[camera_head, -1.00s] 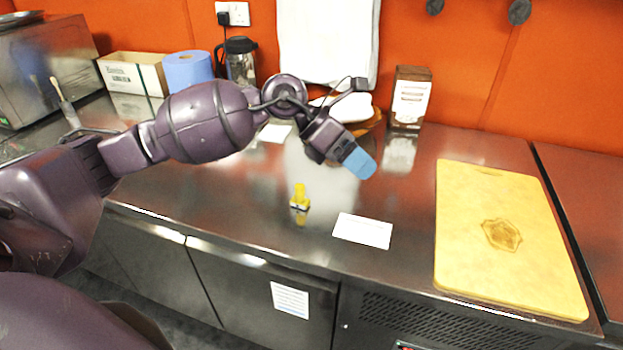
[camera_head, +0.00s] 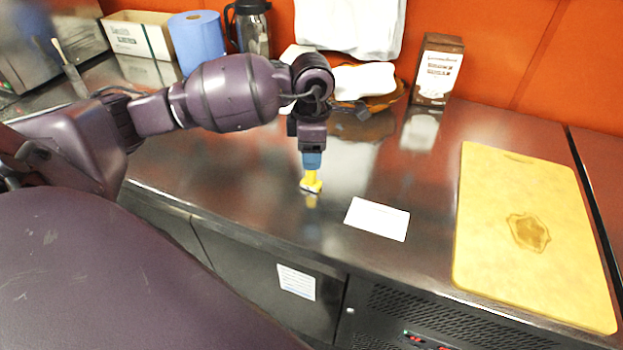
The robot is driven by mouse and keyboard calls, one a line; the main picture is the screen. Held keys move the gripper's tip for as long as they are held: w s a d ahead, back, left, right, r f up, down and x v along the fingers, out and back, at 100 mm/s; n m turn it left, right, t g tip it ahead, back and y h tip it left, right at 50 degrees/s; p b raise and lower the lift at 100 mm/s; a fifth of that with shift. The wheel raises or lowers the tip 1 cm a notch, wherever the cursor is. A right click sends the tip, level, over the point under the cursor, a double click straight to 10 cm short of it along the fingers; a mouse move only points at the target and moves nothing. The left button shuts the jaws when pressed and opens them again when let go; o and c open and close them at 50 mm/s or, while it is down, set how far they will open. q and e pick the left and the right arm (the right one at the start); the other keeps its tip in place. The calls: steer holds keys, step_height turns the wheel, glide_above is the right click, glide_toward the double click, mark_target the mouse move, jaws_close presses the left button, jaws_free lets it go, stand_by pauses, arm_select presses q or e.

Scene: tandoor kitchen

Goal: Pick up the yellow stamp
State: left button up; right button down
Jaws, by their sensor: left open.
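The yellow stamp (camera_head: 311,183) stands upright on the dark metal counter, left of a white card (camera_head: 377,218). My left gripper (camera_head: 312,161) points straight down right above it, its blue fingertips at the top of the stamp's handle. The fingertips overlap the handle top in this view, so whether they touch it cannot be told. The left gripper is open. My right gripper is not in view.
A yellow cutting board (camera_head: 530,240) lies at the right. A brown-white carton (camera_head: 438,70), a basket with white cloth (camera_head: 365,82), a flask (camera_head: 250,28) and a blue paper roll (camera_head: 197,42) stand along the back. The counter around the stamp is clear.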

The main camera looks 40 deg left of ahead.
mark_target(311, 177)
arm_select(q)
steer(key=shift+w+a+f, duration=0.15)
steer(key=shift+f, duration=1.45)
steer(key=shift+w+a+f, duration=0.1)
steer(key=shift+f, duration=1.45)
steer(key=shift+c, duration=0.2)
steer(key=c, duration=1)
